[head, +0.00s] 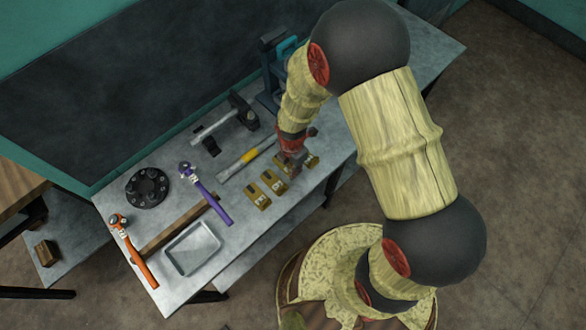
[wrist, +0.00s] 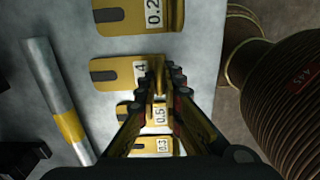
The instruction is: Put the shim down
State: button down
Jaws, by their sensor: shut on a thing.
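My gripper (head: 292,168) is low over the bench at the row of brass shims. In the wrist view its fingers (wrist: 160,85) are closed on an upright part of the shim marked 0.5 (wrist: 143,112). This shim lies flat in line with the others; I cannot tell whether it touches the bench top. The fingers hide part of it. The shim marked 0.2 (wrist: 125,15) and one whose label shows a 4 (wrist: 125,72) lie on one side. The shim marked 0.3 (wrist: 130,146) lies on the other side, partly behind a finger.
The grey bench (head: 240,235) also holds a yellow-banded bar (head: 246,157), a purple-handled hammer (head: 205,192), a black-headed hammer (head: 225,122), an orange-handled hammer (head: 132,248), a black hub (head: 148,188) and a metal tray (head: 192,248). The shims lie near the front edge.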

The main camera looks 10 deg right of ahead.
jog(key=c, duration=2)
grip_release()
jog(key=shift+f, duration=0.1)
jog(key=shift+o, duration=0.2)
jog(key=d+r+m+t+p, duration=0.25)
jog(key=r+m, duration=0.35)
jog(key=r, duration=1.7)
jog(key=s+d+r+m+t, duration=0.1)
jog(key=s+d+r+m, duration=0.3)
jog(key=r+m, duration=0.5)
jog(key=s+d+r+m+t, duration=0.2)
jog(key=s+d+r+m, duration=0.3)
jog(key=s+r+m, duration=0.3)
notch_tip(320, 180, up, 3)
jog(key=shift+s+d+r+m, duration=0.2)
jog(key=shift+d+m, duration=0.05)
jog(key=shift+m, duration=0.55)
jog(key=shift+f, duration=0.1)
